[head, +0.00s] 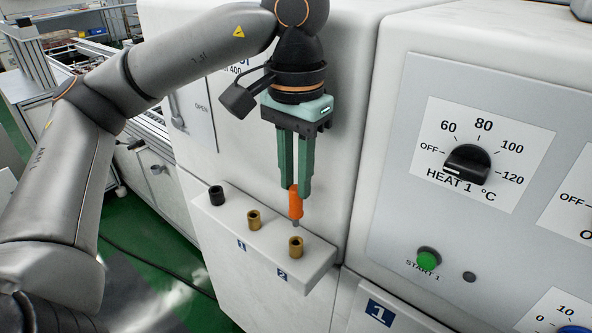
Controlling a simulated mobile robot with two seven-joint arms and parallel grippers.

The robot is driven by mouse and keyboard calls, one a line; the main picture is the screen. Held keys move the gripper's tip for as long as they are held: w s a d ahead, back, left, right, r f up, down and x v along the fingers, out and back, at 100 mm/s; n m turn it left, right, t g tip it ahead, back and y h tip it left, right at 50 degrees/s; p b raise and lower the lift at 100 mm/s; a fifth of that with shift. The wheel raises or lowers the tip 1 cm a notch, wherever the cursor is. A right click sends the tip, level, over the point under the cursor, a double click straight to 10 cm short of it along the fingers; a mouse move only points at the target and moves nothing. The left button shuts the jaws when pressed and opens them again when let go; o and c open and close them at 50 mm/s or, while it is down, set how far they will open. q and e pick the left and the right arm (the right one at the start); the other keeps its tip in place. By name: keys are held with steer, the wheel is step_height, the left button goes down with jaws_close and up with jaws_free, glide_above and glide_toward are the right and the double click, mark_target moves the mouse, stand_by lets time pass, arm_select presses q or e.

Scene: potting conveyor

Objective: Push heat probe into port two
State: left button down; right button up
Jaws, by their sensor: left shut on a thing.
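My left gripper (297,190) points down and is shut on the orange heat probe (296,204). The probe hangs upright, with its grey tip just above or at the opening of the brass port two (296,247). I cannot tell whether the tip has entered the opening. Port two stands on a white ledge (315,264), beside the label 2. The brass port one (254,220) stands to its left, beside the label 1. My right gripper is not in view.
A black socket (216,196) stands at the ledge's left end. To the right is a control panel with a HEAT 1 dial (467,163) and a green start button (429,259). The white machine wall rises close behind the gripper.

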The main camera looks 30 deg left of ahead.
mark_target(295, 209)
arm_select(q)
step_height(295, 209, down, 2)
steer(key=shift+f+b, duration=0.1)
steer(key=shift+b, duration=0.6)
steer(key=shift+f, duration=0.25)
steer(key=shift+r, duration=0.1)
stand_by(0.3)
steer(key=shift+f+b, duration=1.8)
steer(key=shift+f, duration=0.1)
stand_by(0.5)
steer(key=c, duration=0.7)
jaws_free()
steer(key=shift+o, duration=0.2)
